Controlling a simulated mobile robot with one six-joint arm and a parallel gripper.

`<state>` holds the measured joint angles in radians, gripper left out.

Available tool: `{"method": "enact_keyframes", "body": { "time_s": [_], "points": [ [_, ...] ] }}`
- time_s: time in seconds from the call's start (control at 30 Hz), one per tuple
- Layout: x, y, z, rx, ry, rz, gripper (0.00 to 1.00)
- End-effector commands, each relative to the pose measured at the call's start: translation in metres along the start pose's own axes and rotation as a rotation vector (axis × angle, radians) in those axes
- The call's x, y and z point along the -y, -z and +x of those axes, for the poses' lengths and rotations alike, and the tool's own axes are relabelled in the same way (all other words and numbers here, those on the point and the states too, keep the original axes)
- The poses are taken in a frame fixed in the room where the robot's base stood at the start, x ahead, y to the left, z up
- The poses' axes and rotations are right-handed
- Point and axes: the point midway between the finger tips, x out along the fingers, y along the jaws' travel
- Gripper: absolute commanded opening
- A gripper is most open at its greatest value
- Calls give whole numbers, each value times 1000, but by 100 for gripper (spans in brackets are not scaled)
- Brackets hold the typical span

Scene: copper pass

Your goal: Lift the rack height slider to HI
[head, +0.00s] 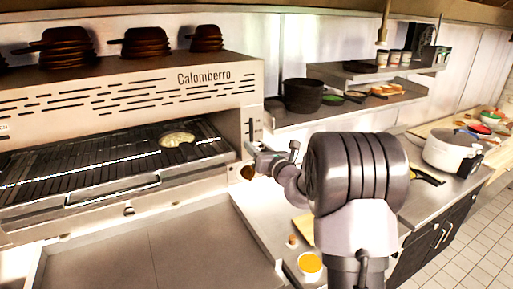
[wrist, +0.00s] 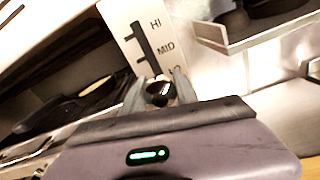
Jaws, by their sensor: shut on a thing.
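The rack height slider's white scale plate (wrist: 140,30) shows in the wrist view, with a dark slot and the marks HI, MID and a partly hidden lowest mark. The same scale (head: 251,126) is on the right front of the Calomberro grill (head: 190,82) in the head view. The dark slider knob (wrist: 158,94) is at the low end, beside the lowest mark. My gripper (wrist: 158,86) is shut on the knob, one finger on each side. In the head view, my gripper (head: 254,158) is at the grill's right front corner, and the knob cannot be made out clearly.
The grill rack (head: 100,165) with a round food piece (head: 176,139) lies left of my gripper. A shelf (head: 345,107) with a black pot (head: 303,95) is to the right. A yellow-filled cup (head: 310,265) stands on the counter below my arm.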

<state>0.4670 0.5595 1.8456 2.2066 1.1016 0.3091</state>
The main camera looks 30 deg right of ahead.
Motion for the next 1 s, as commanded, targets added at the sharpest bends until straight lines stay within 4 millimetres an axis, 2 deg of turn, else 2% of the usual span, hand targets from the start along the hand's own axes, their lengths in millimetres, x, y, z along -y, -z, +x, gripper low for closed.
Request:
{"method": "enact_keyframes", "body": {
  "time_s": [0.67, 0.77, 1.0],
  "points": [
    [0, -2, 0, 1, 0, 0, 0],
    [-3, -14, 0, 2, 0, 0, 0],
    [-13, -69, 0, 11, -2, -1, 0]
  ]
}}
